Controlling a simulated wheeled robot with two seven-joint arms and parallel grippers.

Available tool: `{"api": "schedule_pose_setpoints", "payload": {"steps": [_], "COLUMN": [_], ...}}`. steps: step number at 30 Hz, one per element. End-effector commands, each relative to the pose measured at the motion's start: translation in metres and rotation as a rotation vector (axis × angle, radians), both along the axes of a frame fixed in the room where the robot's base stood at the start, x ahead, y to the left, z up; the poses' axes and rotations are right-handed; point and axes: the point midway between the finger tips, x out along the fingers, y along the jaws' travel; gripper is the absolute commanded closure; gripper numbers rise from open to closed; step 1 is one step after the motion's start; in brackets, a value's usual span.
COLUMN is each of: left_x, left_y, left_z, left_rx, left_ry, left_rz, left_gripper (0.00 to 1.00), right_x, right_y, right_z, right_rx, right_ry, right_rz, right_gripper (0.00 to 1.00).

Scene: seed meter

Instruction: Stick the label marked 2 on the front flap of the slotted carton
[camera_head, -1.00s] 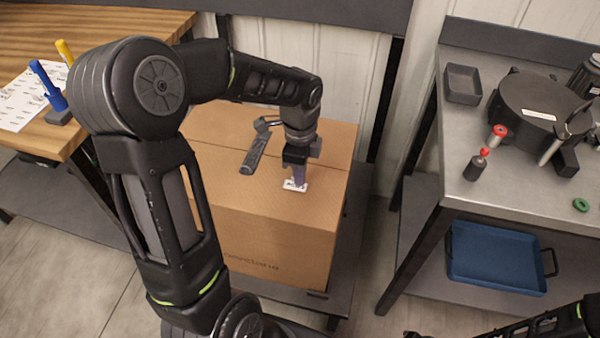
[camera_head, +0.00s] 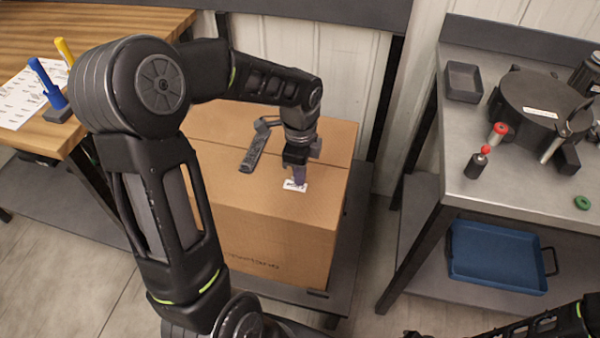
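The brown carton (camera_head: 262,220) stands on a low dark shelf or cart in the middle, with a slot line across its top. A small white label (camera_head: 294,186) with dark print lies on the front flap of its top; its number is too small to read. My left gripper (camera_head: 299,180) points down right at the label, its fingertips at or just above it. Whether its fingers are open or shut is not clear. Only part of my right arm shows at the bottom right; its gripper cannot be made out.
A wooden table (camera_head: 95,25) at left holds a printed sheet (camera_head: 18,105). A metal bench (camera_head: 465,130) at right holds a round black device (camera_head: 540,105) and a small tray (camera_head: 463,82). A blue tray (camera_head: 495,258) sits below.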

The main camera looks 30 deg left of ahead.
Motion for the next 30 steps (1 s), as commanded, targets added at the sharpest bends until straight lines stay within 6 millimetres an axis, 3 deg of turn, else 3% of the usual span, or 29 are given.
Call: {"api": "schedule_pose_setpoints", "payload": {"steps": [10, 20, 30], "left_x": [0.0, 0.0, 0.0], "left_y": [0.0, 0.0, 0.0], "left_z": [0.0, 0.003, 0.031], "left_rx": [0.0, 0.0, 0.0], "left_ry": [0.001, 0.0, 0.001], "left_rz": [0.0, 0.0, 0.0], "left_gripper": [0.73, 0.73, 0.73], "right_x": [0.0, 0.0, 0.0], "right_y": [0.0, 0.0, 0.0], "right_z": [0.0, 0.003, 0.028], "right_rx": [0.0, 0.0, 0.0], "right_ry": [0.0, 0.0, 0.0], "right_rz": [0.0, 0.0, -0.001], "right_gripper": [1.0, 1.0, 1.0]}}
